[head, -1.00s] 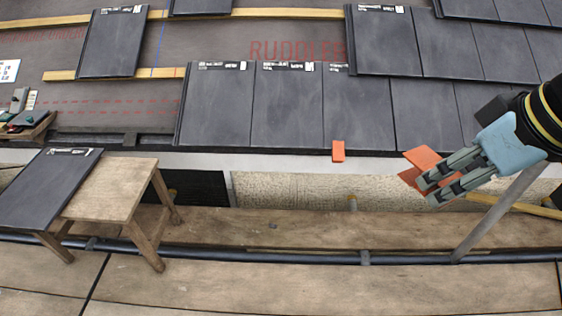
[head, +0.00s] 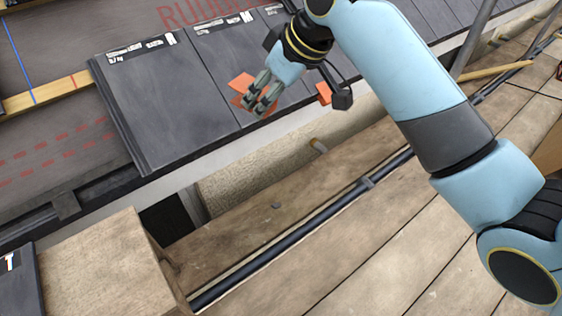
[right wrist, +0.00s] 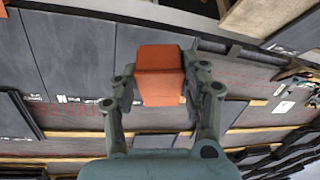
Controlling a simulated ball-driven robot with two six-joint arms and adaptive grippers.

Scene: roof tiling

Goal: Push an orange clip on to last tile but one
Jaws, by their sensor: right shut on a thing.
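My right gripper (head: 256,105) is shut on an orange clip (head: 241,81), whose parts stick out past the fingers. In the head view it is over the lower part of the second tile from the left end (head: 212,60), near its joint with the end tile (head: 165,100). I cannot tell whether the clip touches the tile. The right wrist view shows the clip (right wrist: 160,75) squarely between the two fingers. Another orange clip (head: 324,92) sits at the eaves edge farther right, partly behind my wrist. My left gripper is out of view.
A wooden stool (head: 95,265) stands at lower left with a dark tile (head: 17,290) on it. Wooden planks (head: 260,225) and a dark rail (head: 300,235) run below the eaves. A batten (head: 50,93) and bare underlay lie left of the end tile.

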